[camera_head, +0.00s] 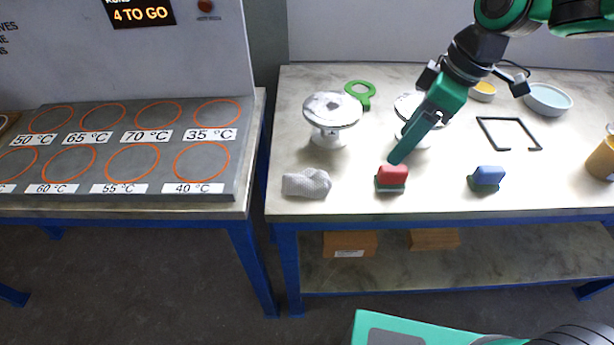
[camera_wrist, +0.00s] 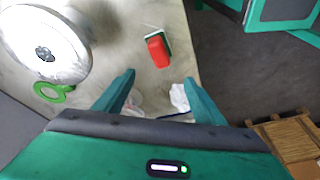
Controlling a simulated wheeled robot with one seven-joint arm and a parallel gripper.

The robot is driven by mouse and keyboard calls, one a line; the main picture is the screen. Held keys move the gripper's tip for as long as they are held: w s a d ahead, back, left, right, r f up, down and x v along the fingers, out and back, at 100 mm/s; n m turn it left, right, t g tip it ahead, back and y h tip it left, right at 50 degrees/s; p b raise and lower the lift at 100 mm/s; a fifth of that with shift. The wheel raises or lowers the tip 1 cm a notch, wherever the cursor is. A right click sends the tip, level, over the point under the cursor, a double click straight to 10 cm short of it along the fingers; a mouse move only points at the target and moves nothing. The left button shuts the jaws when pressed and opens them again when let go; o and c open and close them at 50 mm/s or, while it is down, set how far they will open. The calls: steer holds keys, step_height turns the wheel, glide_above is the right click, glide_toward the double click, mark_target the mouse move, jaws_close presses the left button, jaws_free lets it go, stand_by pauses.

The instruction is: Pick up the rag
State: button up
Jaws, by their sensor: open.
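The rag (camera_head: 307,183) is a crumpled, pale grey-white textured bundle lying on the worktable near its front left corner. In the wrist view a white patch (camera_wrist: 180,97) by the right finger looks like the rag, partly hidden by that finger. My gripper (camera_head: 396,158) has green fingers and points down to the left, to the right of the rag and above the red-handled brush. In the wrist view its two fingers (camera_wrist: 159,80) stand apart, with nothing held between them.
A red-handled brush (camera_head: 392,178) and a blue-handled brush (camera_head: 487,178) stand along the front of the table. A white flanged vessel (camera_head: 331,112) stands behind the rag; another (camera_head: 408,108) is partly behind my gripper.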

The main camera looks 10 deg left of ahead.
steer(key=s+a+n+g, duration=0.1)
steer(key=s+a+n, duration=0.15)
steer(key=a, duration=0.45)
steer(key=s+a+n, duration=0.1)
steer(key=a+n, duration=0.2)
steer(key=a, duration=0.3)
glide_above(309, 177)
steer(key=d, duration=0.2)
steer(key=shift+n+y, duration=0.25)
steer(key=shift+y, duration=0.15)
steer(key=f, duration=0.4)
steer(key=shift+w+d+f, duration=0.2)
steer(key=shift+w+f, duration=0.1)
steer(key=shift+x, duration=2.9)
steer(key=shift+s+d, duration=0.1)
steer(key=c, duration=1.1)
